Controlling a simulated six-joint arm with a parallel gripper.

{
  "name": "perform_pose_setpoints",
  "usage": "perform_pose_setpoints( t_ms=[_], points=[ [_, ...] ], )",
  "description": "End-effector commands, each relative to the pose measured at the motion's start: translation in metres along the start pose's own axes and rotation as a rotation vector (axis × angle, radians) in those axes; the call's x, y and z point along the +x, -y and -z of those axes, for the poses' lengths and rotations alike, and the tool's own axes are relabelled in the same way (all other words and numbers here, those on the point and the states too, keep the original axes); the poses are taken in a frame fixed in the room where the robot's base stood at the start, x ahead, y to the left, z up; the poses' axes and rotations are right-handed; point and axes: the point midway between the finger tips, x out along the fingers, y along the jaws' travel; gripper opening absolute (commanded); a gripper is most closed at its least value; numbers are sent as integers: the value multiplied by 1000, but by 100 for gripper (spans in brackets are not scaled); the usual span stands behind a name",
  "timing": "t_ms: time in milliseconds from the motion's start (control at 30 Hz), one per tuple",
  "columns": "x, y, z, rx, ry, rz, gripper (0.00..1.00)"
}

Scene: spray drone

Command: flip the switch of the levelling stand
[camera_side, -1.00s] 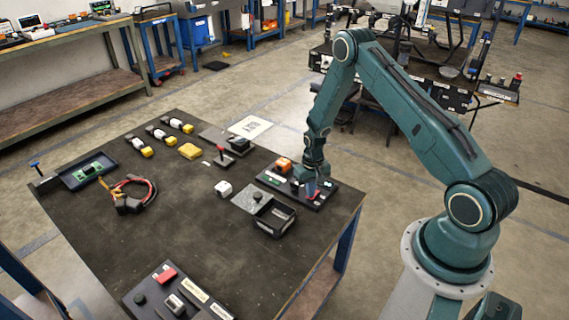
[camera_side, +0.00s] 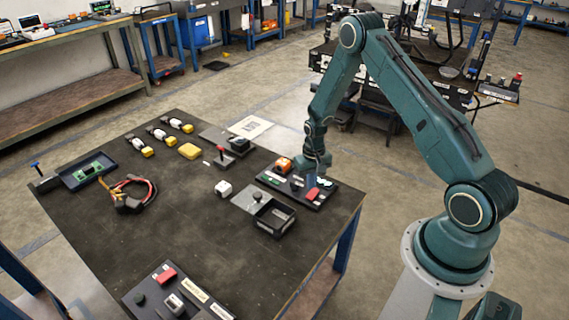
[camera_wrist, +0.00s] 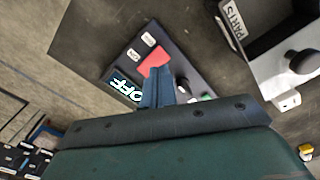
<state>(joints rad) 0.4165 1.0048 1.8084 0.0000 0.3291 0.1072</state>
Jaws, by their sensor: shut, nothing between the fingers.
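A dark stand (camera_side: 327,194) lies at the right of the table, with a red switch (camera_side: 313,194) near its front. The wrist view shows the red switch (camera_wrist: 153,57) on the same dark stand (camera_wrist: 180,62), beside a lit display (camera_wrist: 128,88) reading OFF. My gripper (camera_side: 309,181) is over this stand, just behind the switch in the side view. In the wrist view its fingers (camera_wrist: 154,74) are shut and empty, their tips at the switch's near edge. I cannot tell whether they touch it.
An orange-topped part (camera_side: 283,165) is on the stand's left end. An open dark tray (camera_side: 275,220) and a white block (camera_side: 223,188) stand nearby. Another panel with a red switch (camera_side: 165,275) is at the table's front. The table's middle is mostly clear.

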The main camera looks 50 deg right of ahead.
Motion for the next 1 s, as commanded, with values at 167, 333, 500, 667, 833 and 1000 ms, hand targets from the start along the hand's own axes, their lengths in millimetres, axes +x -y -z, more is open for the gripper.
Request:
perform_pose_setpoints(
  t_ms=[167, 333, 500, 667, 833, 1000],
  points=[
    [-11, 0, 0, 0, -2, 0, 0],
    [-21, 0, 1, 0, -2, 0, 0],
    [-28, 0, 0, 0, -2, 0, 0],
    [-31, 0, 0, 0, -1, 0, 0],
    [-31, 0, 0, 0, -1, 0, 0],
    [-34, 1, 0, -2, -3, 0, 0]
  ],
)
